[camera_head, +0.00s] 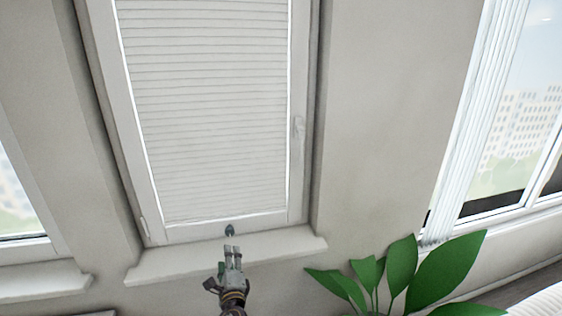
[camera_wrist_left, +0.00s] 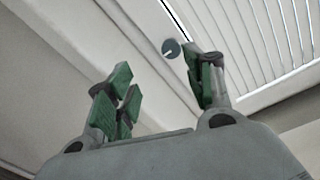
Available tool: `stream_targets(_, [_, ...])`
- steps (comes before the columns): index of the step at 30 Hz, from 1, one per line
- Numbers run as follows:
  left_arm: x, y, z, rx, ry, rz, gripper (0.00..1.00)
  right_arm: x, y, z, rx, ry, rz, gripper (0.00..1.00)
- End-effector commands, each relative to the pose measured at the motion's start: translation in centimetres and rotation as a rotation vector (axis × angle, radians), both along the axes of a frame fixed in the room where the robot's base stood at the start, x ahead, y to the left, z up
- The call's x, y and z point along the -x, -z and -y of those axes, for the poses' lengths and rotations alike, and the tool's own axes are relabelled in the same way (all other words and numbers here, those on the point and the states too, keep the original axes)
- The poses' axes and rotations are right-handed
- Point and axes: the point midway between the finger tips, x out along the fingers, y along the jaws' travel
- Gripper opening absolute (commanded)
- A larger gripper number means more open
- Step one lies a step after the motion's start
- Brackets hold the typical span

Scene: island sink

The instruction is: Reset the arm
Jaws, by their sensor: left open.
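My left gripper (camera_head: 232,250) is at the bottom middle of the head view, pointing up toward the window. In the left wrist view my left gripper (camera_wrist_left: 160,78) has its two green-padded fingers spread apart with nothing between them. A small dark round knob (camera_head: 230,231) is at the bottom of the window frame, just beyond the fingertips in the head view. The knob also shows in the wrist view (camera_wrist_left: 171,48), beyond the gap between the fingers and apart from them. My right gripper is not in view.
The window has a white pleated blind (camera_head: 205,110) and a pale sill (camera_head: 175,262). A green leafy plant (camera_head: 400,270) stands right of my left gripper. Another window (camera_head: 520,110) is at the far right. Bare wall (camera_head: 385,100) lies between the windows.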

Motion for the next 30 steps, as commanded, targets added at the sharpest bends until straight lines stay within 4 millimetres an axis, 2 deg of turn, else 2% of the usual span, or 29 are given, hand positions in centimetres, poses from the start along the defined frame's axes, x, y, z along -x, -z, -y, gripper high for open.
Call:
stream_targets(8, [4.3,3.3,-3.0,0.357,-0.146,-0.105,0.53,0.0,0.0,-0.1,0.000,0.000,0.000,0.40])
stream_targets(15, [9.7,6.7,-5.0,0.709,-0.320,-0.219,0.53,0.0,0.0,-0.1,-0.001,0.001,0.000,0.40])
stream_targets(24, [17.3,9.7,-5.5,1.097,-0.549,-0.367,0.53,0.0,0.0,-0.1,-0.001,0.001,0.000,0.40])
stream_targets(30, [22.2,10.5,-5.0,1.306,-0.692,-0.461,0.53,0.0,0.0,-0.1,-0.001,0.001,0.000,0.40])
